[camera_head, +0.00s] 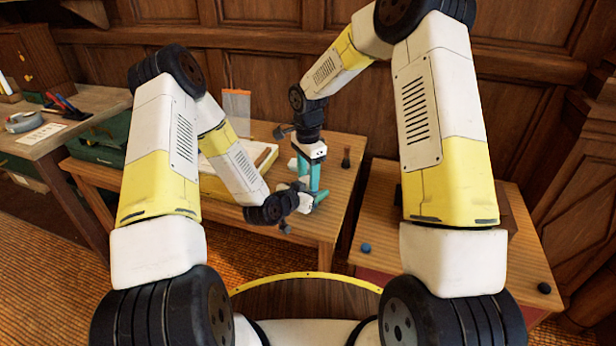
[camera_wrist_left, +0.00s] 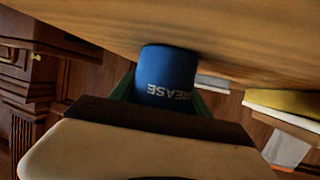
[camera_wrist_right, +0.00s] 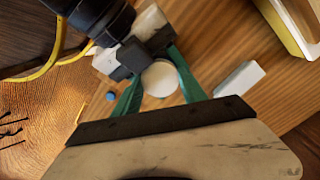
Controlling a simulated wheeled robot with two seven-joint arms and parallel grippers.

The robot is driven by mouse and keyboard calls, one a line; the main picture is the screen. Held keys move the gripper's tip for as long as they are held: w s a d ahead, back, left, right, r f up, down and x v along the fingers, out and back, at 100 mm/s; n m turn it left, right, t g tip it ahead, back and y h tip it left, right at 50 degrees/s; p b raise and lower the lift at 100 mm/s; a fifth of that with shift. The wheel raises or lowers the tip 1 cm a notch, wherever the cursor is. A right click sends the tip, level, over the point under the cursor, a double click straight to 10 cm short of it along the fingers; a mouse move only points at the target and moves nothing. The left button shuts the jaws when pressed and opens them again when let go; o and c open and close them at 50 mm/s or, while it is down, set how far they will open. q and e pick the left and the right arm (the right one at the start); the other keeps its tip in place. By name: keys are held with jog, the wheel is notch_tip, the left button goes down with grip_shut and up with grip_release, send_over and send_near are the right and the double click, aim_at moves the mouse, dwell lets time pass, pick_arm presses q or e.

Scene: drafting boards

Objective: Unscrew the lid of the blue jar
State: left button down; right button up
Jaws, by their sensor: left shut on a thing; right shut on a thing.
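The blue jar (camera_wrist_left: 168,68), with the upside-down lettering "EASE" showing, stands against the wooden table top in the left wrist view. My left gripper (camera_head: 318,197) comes in low from the side; its green fingers are shut around the jar's body. The round white lid (camera_wrist_right: 160,78) shows from above in the right wrist view. My right gripper (camera_head: 308,178) points straight down above the left one, its green fingers shut on the lid's two sides. I cannot tell how far the lid is turned.
A white block (camera_wrist_right: 238,79) lies beside the lid on the table. A small dark upright object (camera_head: 346,157) stands right of my right gripper. A yellow-edged board (camera_head: 212,186) lies left on the same table. A lower side table (camera_head: 400,262) on the right holds a small blue knob (camera_head: 366,248).

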jog(key=n, duration=0.3)
jog(key=shift+n, duration=0.4)
jog(key=n, duration=0.5)
jog(key=shift+n, duration=0.3)
jog(key=o, duration=1.5)
jog(key=shift+o, duration=0.2)
jog(key=shift+r, duration=0.1)
